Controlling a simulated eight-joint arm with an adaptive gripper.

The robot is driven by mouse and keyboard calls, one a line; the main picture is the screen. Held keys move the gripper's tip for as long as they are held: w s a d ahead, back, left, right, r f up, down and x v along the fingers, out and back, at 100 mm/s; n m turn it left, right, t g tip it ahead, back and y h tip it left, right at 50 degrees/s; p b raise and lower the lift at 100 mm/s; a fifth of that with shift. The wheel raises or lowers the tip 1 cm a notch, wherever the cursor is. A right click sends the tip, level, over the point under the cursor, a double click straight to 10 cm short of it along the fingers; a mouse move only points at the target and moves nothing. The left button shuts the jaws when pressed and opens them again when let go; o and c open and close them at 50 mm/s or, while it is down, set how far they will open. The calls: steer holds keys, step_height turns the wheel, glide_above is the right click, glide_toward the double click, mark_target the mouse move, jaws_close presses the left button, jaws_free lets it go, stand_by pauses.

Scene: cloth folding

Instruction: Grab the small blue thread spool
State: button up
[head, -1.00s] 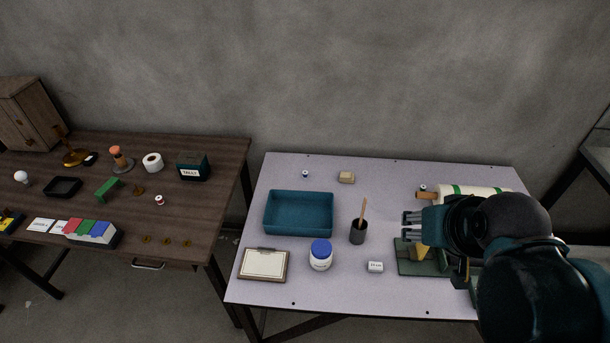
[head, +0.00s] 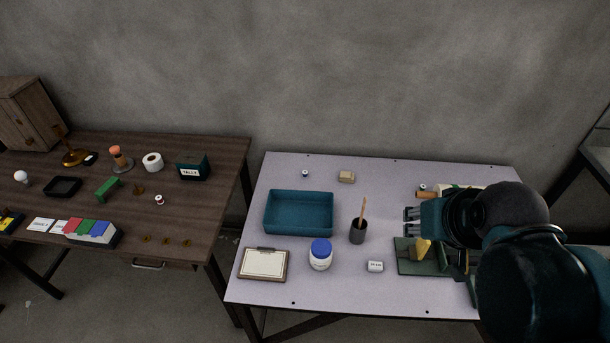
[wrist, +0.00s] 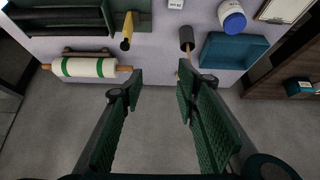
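A small spool with a bluish middle and pale ends (head: 305,173) stands near the back left of the pale table. A second, similar small spool (head: 422,187) stands at the back right, by the roll; its colour is hard to make out. My gripper (head: 411,221) is above the right part of the table, left of the roll and in front of the second spool. In the wrist view, my gripper (wrist: 158,85) is open, with nothing between its green fingers.
A teal tray (head: 299,231), a dark cup with a stick (head: 358,233), a blue-lidded jar (head: 320,258) and a clipboard (head: 263,264) stand left of my gripper. A white-and-green roll (wrist: 85,67) lies at the back right. The back middle is mostly clear.

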steer(key=w+a+r+n+g, duration=0.15)
steer(key=w+r, duration=0.25)
steer(key=w, duration=0.4)
steer(key=n+g+h+p, duration=0.15)
steer(key=n+g, duration=0.45)
steer(key=n, duration=0.6)
glide_above(305, 174)
steer(key=w, duration=0.2)
steer(key=f, duration=2.6)
steer(key=shift+s+a+f+p, duration=0.15)
steer(key=shift+s+a+p, duration=0.1)
steer(key=shift+a+p, duration=0.15)
steer(key=shift+a+f, duration=0.15)
steer(key=shift+f, duration=0.15)
steer(key=shift+f+b, duration=0.35)
steer(key=shift+f, duration=0.95)
